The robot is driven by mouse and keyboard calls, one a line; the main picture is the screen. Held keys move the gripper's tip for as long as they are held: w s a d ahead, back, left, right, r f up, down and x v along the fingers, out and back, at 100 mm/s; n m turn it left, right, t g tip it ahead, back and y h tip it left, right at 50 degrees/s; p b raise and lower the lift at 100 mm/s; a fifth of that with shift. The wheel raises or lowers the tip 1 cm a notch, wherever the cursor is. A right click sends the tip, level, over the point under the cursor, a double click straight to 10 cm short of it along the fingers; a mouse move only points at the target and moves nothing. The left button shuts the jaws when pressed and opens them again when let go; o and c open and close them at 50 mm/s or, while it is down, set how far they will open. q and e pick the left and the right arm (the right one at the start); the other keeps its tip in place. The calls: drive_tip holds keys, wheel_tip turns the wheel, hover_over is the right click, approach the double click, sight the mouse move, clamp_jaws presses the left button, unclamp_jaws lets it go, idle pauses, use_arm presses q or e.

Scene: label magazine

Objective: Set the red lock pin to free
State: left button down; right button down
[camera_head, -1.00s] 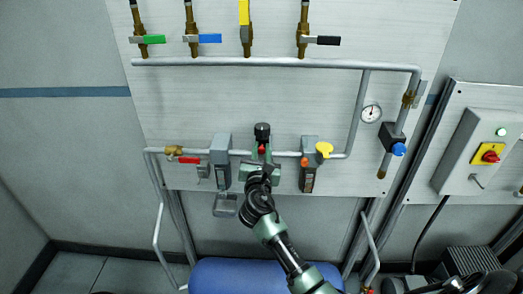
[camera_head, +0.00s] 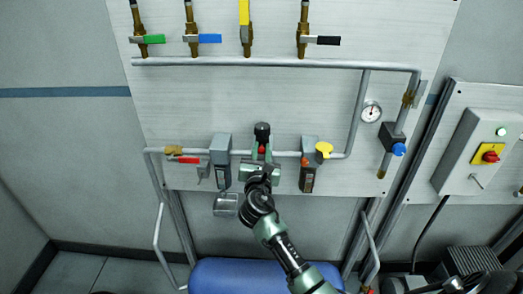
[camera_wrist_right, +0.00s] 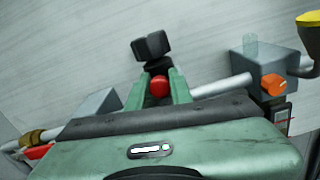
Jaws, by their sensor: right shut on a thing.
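The red lock pin (camera_head: 262,151) shows as a small round red knob on the pipe run, just below a black knob (camera_head: 262,130). In the right wrist view the red pin (camera_wrist_right: 159,87) sits between the two green fingers of my right gripper (camera_wrist_right: 159,80), and the black knob (camera_wrist_right: 152,46) is just beyond it. In the head view my right gripper (camera_head: 262,154) reaches up to the pin from below. It is shut on the pin. The pin's base is hidden by the gripper. My left gripper is not in view.
A grey box (camera_head: 221,150) stands left of my gripper, and a grey unit with an orange knob (camera_head: 304,161) and yellow handle (camera_head: 323,149) stands right. A red-handled valve (camera_head: 183,160) is farther left. A pressure gauge (camera_head: 372,112) is at right.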

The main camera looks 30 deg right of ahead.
idle(0.4)
drive_tip(key=shift+s+a+r+p, duration=0.1)
drive_tip(key=shift+s+a+p, duration=0.25)
drive_tip(key=shift+s+p, duration=0.2)
drive_tip(key=shift+s+a, duration=0.15)
drive_tip(key=shift+s, duration=0.15)
drive_tip(key=shift+f, duration=0.2)
drive_tip(key=c, duration=1.3)
unclamp_jaws()
drive_tip(key=shift+o, duration=0.2)
drive_tip(key=shift+r, duration=0.1)
drive_tip(key=shift+s+a, duration=0.1)
drive_tip(key=b+v, duration=0.1)
drive_tip(key=v, duration=0.6)
drive_tip(key=shift+s+a+b, duration=0.2)
drive_tip(key=shift+s+b, duration=0.1)
drive_tip(key=shift+b, duration=0.05)
